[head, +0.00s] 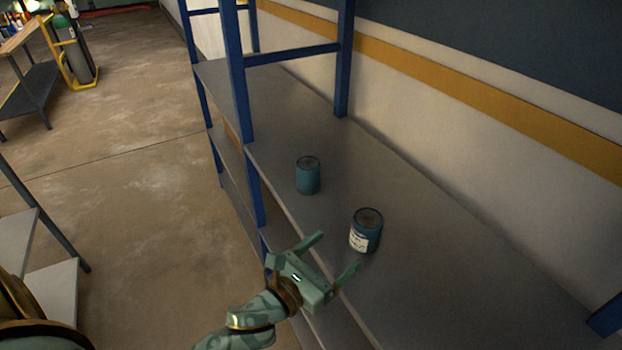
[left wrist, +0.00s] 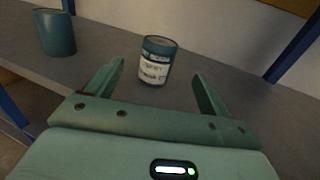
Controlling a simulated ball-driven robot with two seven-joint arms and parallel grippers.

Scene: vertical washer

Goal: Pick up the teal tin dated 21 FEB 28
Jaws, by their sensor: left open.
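Two teal tins stand upright on the grey shelf. The nearer tin (head: 366,231) has a pale label with dark print facing my gripper; the print is too blurred to read the date. In the left wrist view this labelled tin (left wrist: 155,61) stands ahead, between the lines of the two fingers and beyond their tips. The other tin (head: 308,175) shows no label; it is at the upper left in the left wrist view (left wrist: 55,33). My left gripper (head: 340,252) is open and empty at the shelf's front edge, just short of the labelled tin. My right gripper is not in view.
The shelf board (head: 450,290) is bare around and right of the tins. A blue upright (head: 238,110) rises at the shelf's front left, and a blue crossbar (head: 292,54) runs behind it. A wall stands along the back. Open floor (head: 120,190) lies to the left.

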